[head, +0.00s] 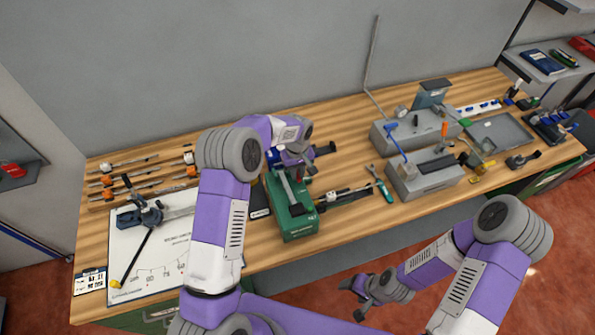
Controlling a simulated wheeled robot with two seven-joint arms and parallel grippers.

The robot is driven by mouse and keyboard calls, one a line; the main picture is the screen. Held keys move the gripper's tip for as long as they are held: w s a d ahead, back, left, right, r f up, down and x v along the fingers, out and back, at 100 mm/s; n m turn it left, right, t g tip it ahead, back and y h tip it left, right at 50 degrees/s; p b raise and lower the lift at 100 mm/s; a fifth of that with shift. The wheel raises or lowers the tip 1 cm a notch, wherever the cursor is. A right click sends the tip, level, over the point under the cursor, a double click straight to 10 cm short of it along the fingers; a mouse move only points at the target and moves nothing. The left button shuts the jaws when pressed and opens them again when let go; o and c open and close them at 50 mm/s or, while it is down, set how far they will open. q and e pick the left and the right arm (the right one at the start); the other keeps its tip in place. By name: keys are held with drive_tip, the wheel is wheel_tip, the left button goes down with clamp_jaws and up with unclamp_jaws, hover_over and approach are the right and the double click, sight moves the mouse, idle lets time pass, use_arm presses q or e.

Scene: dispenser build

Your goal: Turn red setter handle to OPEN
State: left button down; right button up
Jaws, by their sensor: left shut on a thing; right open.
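A green boxy device (293,215) stands near the table's front edge, left of centre. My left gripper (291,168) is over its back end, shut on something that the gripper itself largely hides. I cannot make out a red setter handle or an OPEN mark. An orange-red upright handle (444,130) and a blue lever (393,141) stand on the grey boxes (424,178) at the right. My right gripper (364,290) is open and empty, low in front of the table, away from these things.
A white board with a dark clamp-like tool (150,214) lies at the left. Orange-marked rods (150,182) lie behind it. A wrench and a teal-handled tool (384,190) lie between the green device and grey boxes. A grey tray (500,132) is at the right.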

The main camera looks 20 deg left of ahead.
idle(0.3)
use_arm(q)
drive_tip(key=n, duration=0.1)
drive_tip(key=n+b, duration=0.2)
drive_tip(key=shift+w+d, duration=0.25)
drive_tip(key=shift+d, duration=0.1)
drive_tip(key=n, duration=0.2)
drive_tip(key=n+b, duration=0.1)
drive_tip(key=n, duration=0.1)
drive_tip(key=shift+w+d, duration=0.2)
drive_tip(key=shift+w, duration=0.15)
drive_tip(key=shift+w+a+r+n, duration=0.1)
drive_tip(key=shift+w+n, duration=0.3)
drive_tip(key=shift+n, duration=1.45)
drive_tip(key=shift+w+n, duration=0.45)
drive_tip(key=shift+n, duration=1.35)
drive_tip(key=shift+w+a+r+n, duration=0.1)
drive_tip(key=shift+w+n, duration=0.3)
drive_tip(key=shift+n, duration=1.45)
drive_tip(key=c, duration=1.1)
unclamp_jaws()
drive_tip(key=shift+f, duration=0.1)
